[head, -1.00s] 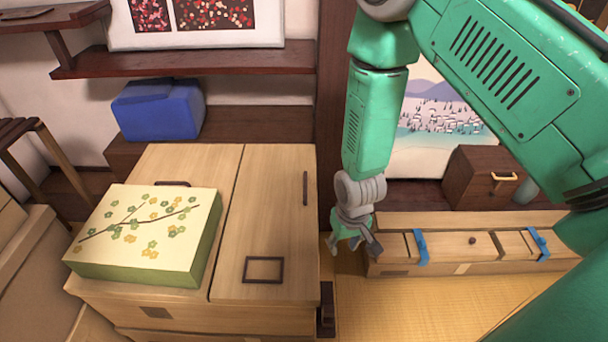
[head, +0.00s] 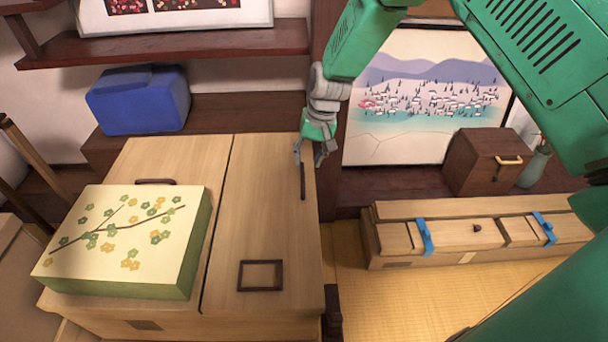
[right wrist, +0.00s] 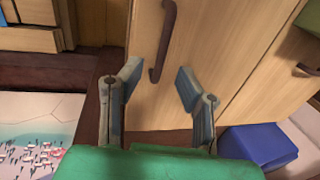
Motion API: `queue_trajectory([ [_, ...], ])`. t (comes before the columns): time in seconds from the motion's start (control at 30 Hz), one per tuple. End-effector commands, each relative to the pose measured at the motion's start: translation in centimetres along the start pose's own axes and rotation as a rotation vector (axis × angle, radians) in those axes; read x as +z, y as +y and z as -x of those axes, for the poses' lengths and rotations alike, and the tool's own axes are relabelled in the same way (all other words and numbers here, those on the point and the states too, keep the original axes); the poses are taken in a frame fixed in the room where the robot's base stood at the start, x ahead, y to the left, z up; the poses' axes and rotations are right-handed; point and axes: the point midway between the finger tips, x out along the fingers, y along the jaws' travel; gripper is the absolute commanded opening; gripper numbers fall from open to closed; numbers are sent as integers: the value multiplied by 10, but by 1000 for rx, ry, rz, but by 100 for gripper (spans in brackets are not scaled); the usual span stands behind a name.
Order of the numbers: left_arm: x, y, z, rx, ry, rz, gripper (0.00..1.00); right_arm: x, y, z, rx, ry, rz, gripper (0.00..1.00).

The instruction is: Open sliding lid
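A light wooden box (head: 132,312) has a top split into two panels. The right panel, the lid (head: 262,215), lies closed and bears a slim dark handle (head: 303,182) near its right edge and a dark square frame (head: 260,275). My right gripper (head: 311,162) is at the far end of the slim handle. My left gripper is not in view.
A flower-patterned box (head: 120,235) rests on the left panel. A blue box (head: 138,100) sits behind on a dark ledge. A long wooden case (head: 480,235) with blue clips and a small drawer box (head: 485,162) stand at the right. Tatami in front is clear.

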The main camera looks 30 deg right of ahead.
Motion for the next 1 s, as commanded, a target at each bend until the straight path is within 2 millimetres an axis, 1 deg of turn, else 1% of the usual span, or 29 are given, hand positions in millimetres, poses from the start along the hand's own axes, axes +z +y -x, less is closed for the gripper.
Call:
queue_trajectory([
  [0.03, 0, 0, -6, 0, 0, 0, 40, 1, 0, -13, 1, -1, 1, 31],
  [0.1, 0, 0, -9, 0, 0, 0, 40, 1, 0, -24, 1, 0, 2, 31],
  [0.23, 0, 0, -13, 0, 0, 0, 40, 1, -1, -39, 2, 1, 2, 31],
  [0.4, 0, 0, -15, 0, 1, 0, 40, 0, -1, -47, 1, 1, 2, 31],
  [0.67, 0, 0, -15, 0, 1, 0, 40, 0, 0, -48, 1, 1, 1, 31],
  [0.77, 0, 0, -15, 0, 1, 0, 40, 0, 0, -48, 1, 1, 1, 0],
  [1.0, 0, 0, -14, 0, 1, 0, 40, 0, 1, -48, 1, 1, 1, 0],
])
